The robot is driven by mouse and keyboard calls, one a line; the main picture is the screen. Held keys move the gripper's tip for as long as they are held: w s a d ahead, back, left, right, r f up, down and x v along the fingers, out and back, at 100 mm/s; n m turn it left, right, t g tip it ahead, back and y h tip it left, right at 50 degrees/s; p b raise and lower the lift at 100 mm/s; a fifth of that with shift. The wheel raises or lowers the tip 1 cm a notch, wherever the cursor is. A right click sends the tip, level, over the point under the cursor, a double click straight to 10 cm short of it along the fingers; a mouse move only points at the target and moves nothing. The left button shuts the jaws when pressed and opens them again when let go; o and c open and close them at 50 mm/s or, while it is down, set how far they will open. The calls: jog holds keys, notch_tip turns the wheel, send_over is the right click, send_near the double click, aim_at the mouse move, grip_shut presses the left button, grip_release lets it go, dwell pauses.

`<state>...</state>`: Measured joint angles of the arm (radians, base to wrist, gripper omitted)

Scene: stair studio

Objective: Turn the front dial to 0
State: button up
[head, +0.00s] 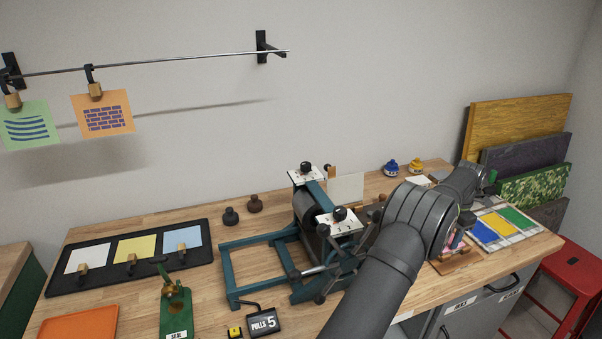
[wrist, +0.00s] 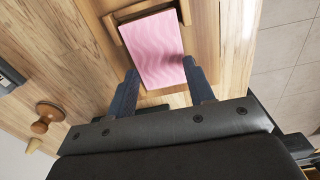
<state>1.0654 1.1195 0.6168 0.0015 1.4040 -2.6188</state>
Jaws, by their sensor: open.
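The front dial (head: 339,213) is a black knob on a white plate with small black marks, on the near side of the teal press (head: 283,256). Its setting is too small to read. A matching rear dial (head: 305,168) sits on the far side. My gripper (wrist: 159,72) is open in the wrist view, its two dark fingers either side of the near part of a pink, wavy-patterned block (wrist: 152,42). I cannot tell whether they touch it.
The pink block sits in a wooden holder (head: 458,260) near the bench's front right edge. Colour pads (head: 495,229) lie to its right. A sign reading "PULLS 5" (head: 264,322) and a green stamp press (head: 175,307) stand in front.

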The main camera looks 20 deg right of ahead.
jog(key=w+a+r+m, duration=0.4)
jog(key=a+r+m, duration=0.4)
jog(key=r+m, duration=0.35)
notch_tip(320, 180, up, 27)
jog(key=m, duration=3.4)
send_over(341, 209)
notch_tip(341, 209, down, 17)
jog(key=shift+w+f, duration=0.1)
jog(key=shift+c, duration=0.3)
jog(key=c, duration=0.9)
